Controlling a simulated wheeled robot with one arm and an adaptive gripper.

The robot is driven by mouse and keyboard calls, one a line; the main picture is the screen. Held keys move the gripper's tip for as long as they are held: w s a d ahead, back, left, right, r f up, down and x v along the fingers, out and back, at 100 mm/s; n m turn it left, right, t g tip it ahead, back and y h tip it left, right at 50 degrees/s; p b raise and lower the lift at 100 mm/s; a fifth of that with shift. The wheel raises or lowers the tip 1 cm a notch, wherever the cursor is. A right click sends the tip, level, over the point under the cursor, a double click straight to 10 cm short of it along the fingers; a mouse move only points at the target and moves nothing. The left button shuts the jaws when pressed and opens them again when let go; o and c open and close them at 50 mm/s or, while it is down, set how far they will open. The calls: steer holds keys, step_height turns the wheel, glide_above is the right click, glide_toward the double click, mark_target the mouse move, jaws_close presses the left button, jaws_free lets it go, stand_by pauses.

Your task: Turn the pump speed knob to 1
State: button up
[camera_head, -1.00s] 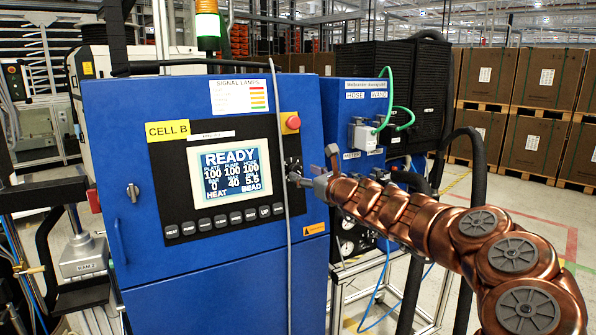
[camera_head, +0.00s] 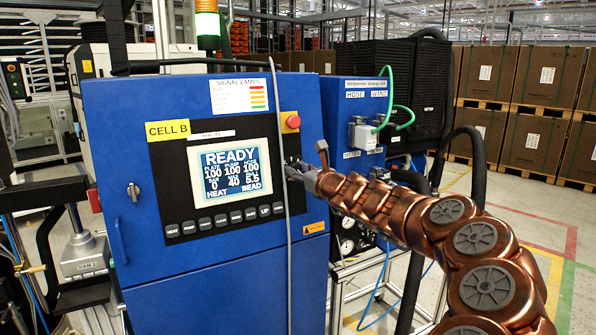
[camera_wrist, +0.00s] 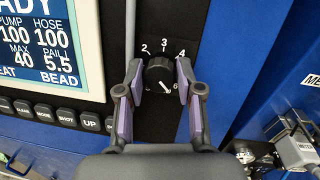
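The black pump speed knob (camera_wrist: 160,73) shows in the wrist view on a black panel, with a dial marked 2, 3, 4 and 6 visible around it. Its white pointer line points down and right, near the 6. The 1 cannot be made out. My gripper (camera_wrist: 159,76) is open, with one purple-padded finger on each side of the knob. The fingertips are close to the knob's sides, and I cannot tell whether either touches. In the head view my gripper (camera_head: 305,163) is at the panel's right edge and largely hides the knob.
The blue cabinet (camera_head: 215,275) carries a lit READY screen (camera_head: 231,172) and a row of buttons left of the knob. A red button (camera_head: 293,121) sits above it. A grey cable (camera_head: 284,220) hangs down the panel just left of my gripper.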

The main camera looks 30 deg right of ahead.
jaws_close()
